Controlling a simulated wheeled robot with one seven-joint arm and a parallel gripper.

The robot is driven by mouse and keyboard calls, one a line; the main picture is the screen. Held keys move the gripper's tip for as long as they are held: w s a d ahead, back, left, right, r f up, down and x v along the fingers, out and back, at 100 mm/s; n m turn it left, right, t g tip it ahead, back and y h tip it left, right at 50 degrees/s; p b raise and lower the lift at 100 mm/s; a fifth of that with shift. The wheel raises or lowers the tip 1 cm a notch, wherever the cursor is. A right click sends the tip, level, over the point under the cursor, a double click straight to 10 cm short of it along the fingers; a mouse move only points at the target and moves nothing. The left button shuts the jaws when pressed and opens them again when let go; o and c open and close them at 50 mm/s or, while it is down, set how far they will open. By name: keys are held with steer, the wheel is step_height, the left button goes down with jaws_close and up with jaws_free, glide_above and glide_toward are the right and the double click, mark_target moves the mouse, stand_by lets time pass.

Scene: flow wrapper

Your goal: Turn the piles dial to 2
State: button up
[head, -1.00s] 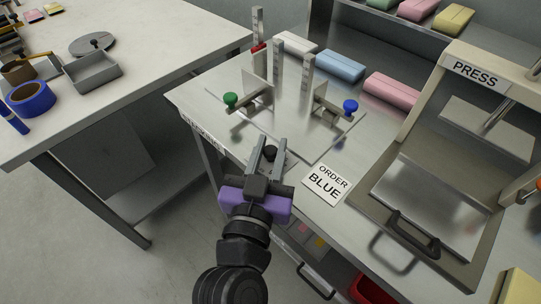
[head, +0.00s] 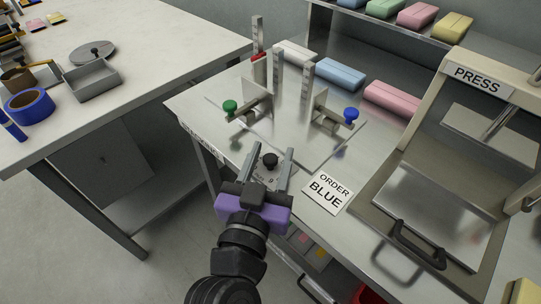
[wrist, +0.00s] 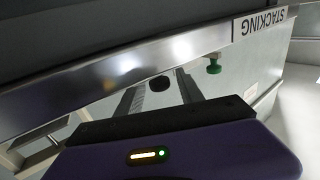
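The piles dial is a small black knob (head: 269,160) on a grey plate with small marks, at the near edge of the steel table; I cannot read the marks. My gripper (head: 272,151) is open, and its two fingers point away over the plate, one on each side of the knob in the head view. In the wrist view the black knob (wrist: 160,84) also shows between the two fingers, apart from both. How high the fingers are against the knob is unclear.
Beyond the dial stand a green knob (head: 230,107), a blue knob (head: 351,115) and upright marked posts (head: 278,75). An "ORDER BLUE" card (head: 328,190) lies to the right, then a press (head: 480,75) with a handle (head: 418,245). A "STACKING" label (wrist: 264,22) marks the table edge.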

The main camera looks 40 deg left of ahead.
steer(key=shift+s, duration=0.1)
steer(key=v, duration=0.7)
steer(key=shift+s+d, duration=0.25)
stand_by(0.4)
